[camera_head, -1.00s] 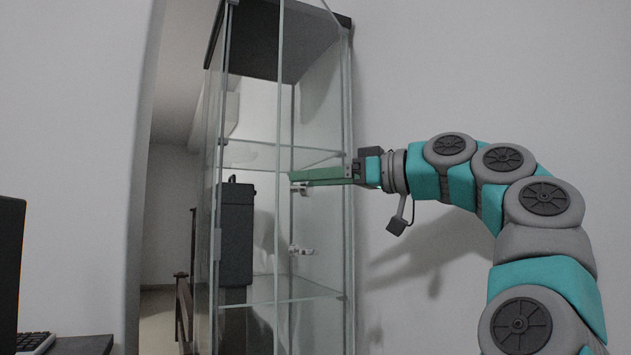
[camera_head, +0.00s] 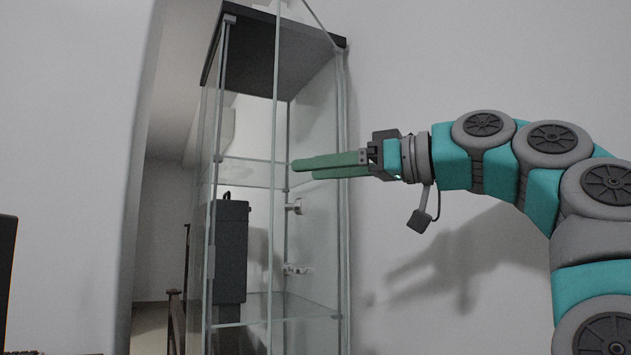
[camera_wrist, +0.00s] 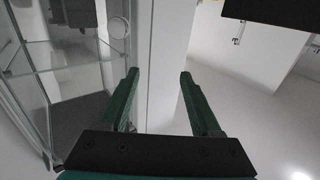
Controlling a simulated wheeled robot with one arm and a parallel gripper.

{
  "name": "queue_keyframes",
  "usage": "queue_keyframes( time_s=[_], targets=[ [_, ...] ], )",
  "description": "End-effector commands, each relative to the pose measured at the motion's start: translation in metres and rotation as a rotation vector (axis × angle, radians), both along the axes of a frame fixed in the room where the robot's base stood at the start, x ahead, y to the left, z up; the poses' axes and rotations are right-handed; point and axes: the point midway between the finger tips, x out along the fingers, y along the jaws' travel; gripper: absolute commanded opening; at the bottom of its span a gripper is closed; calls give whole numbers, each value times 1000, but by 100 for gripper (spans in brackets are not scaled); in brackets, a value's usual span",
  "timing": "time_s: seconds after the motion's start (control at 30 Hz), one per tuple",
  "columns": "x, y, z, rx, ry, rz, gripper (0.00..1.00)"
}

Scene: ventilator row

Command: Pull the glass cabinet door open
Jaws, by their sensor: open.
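The tall glass cabinet has a dark top (camera_head: 262,62). Its glass door (camera_head: 308,130) stands swung out, its free edge nearer the camera and its other side at the right post. A small metal fitting (camera_head: 294,207) and a second one (camera_head: 297,270) show at the door area; I cannot tell which is a handle. My gripper (camera_head: 292,170) is open, its green fingers pointing left across the door pane above both fittings; the side of the glass is unclear. In the wrist view my gripper (camera_wrist: 158,75) has nothing visibly held, and the cabinet (camera_wrist: 60,60) is at left.
A dark case (camera_head: 230,250) stands inside the cabinet, behind glass. A wall is close behind my arm on the right. A doorway lies left of the cabinet, with a dark monitor edge (camera_head: 6,265) at far left.

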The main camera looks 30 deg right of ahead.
Motion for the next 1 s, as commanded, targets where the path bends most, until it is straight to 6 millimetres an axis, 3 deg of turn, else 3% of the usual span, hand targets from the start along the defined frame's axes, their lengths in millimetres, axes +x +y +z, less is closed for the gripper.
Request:
queue_keyframes(
  time_s=[0.5, 1.0],
  targets=[
    [-69, 22, 6, -1, 2, 2, 65],
    [-78, 25, 7, 0, 4, 1, 66]
  ],
)
